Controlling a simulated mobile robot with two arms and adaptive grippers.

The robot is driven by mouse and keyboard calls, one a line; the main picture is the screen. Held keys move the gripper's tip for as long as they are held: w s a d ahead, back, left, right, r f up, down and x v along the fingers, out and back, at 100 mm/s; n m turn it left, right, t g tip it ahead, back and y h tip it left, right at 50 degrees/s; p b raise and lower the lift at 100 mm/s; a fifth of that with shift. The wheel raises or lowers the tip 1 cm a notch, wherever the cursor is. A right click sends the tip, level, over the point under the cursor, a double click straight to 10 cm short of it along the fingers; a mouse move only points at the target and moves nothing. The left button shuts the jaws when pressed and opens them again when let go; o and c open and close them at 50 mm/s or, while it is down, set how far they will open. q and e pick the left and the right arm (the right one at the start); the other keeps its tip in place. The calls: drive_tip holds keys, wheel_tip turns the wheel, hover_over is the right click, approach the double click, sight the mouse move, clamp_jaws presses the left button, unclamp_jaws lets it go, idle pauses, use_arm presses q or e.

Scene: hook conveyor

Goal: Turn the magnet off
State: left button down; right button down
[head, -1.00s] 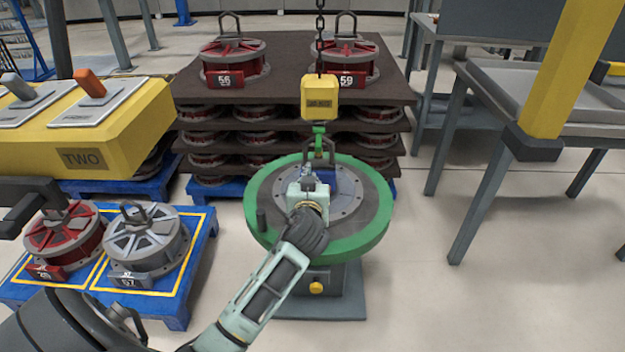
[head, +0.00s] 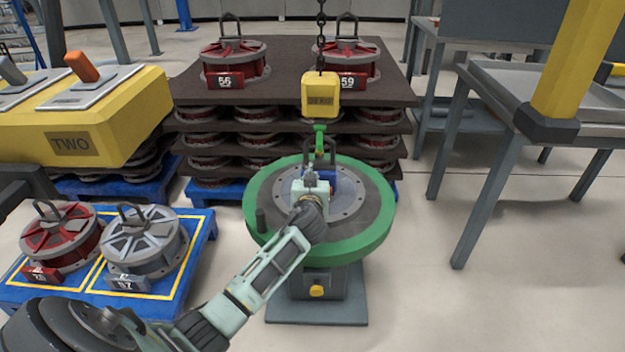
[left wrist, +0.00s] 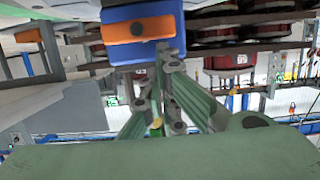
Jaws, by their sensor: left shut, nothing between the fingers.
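A green-rimmed round table (head: 375,240) stands in the middle of the head view. A grey flanged disc (head: 348,208) lies on it, with a blue block (head: 349,181) on top. In the left wrist view a blue block (left wrist: 166,12) with an orange part (left wrist: 139,28) is close to my fingertips; I cannot tell whether they touch. My left gripper (head: 316,182) is over the disc, its fingers (left wrist: 170,62) shut and empty. A yellow hoist block (head: 320,95) hangs on a chain above, its green hook (head: 319,138) at the dark loop. My right gripper is out of view.
A yellow control box marked TWO (head: 85,140) with an orange lever (head: 82,67) stands at left. A blue pallet (head: 175,295) holds a red and a grey wheel. Stacked brown boards (head: 290,60) with red wheels stand behind. A grey table (head: 475,165) is at right.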

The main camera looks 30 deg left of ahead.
use_arm(q)
drive_tip(key=shift+s+a+f+n+h+b, duration=0.3)
drive_tip(key=shift+a+n, duration=0.2)
drive_tip(key=shift+n, duration=0.4)
idle(0.3)
